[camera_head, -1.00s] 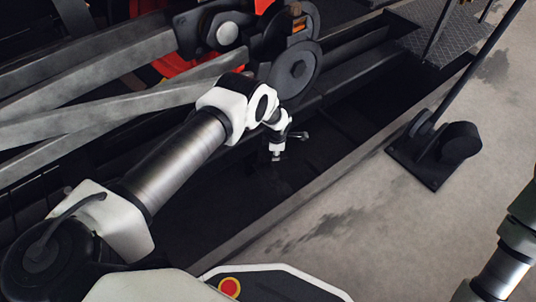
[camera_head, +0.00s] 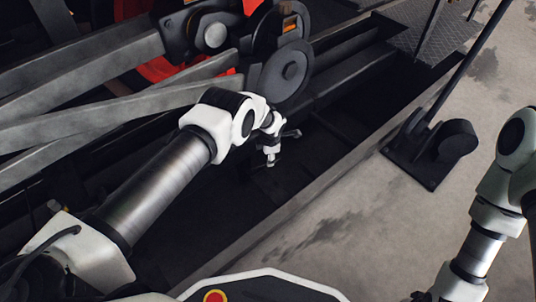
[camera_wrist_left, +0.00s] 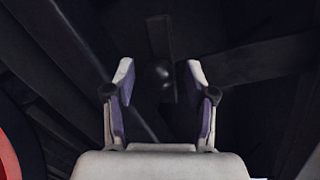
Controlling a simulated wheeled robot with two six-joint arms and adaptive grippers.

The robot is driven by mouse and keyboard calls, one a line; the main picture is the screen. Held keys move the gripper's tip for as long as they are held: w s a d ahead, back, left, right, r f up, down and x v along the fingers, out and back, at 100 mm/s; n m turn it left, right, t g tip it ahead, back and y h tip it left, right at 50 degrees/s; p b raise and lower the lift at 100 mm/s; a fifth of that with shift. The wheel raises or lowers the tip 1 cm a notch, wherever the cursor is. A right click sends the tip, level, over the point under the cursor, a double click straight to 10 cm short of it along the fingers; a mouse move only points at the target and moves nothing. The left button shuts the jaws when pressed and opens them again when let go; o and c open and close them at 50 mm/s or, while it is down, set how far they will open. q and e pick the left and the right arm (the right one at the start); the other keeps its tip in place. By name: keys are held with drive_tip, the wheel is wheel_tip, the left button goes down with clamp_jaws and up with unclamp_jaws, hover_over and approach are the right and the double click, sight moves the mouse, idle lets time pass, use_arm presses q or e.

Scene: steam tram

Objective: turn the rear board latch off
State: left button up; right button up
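My left gripper (camera_wrist_left: 160,85) is open in the left wrist view, its two pale fingers with purple inner pads standing apart. A dark upright bar (camera_wrist_left: 158,38) with a small round knob (camera_wrist_left: 163,71) shows beyond and between the fingertips; it may be the latch, but I cannot tell for sure. Nothing is visibly held. In the head view the left gripper (camera_head: 270,156) is small and points down into the dark gap beside the tram's running gear. No rear board latch can be made out clearly there. My right arm is at the right edge; its gripper is not visible.
Grey rods (camera_head: 100,115) and a dark disc (camera_head: 287,70) lie close to my left arm. A black lever stand (camera_head: 430,155) is on the pale floor (camera_head: 340,240) at right. A long edge (camera_head: 290,215) borders the dark pit.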

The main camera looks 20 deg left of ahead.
use_arm(q)
drive_tip(key=shift+r, duration=0.1)
wheel_tip(320, 180, up, 12)
drive_tip(key=s+d, duration=0.1)
drive_tip(key=s, duration=0.1)
drive_tip(key=shift+f, duration=0.2)
drive_tip(key=shift+f, duration=0.1)
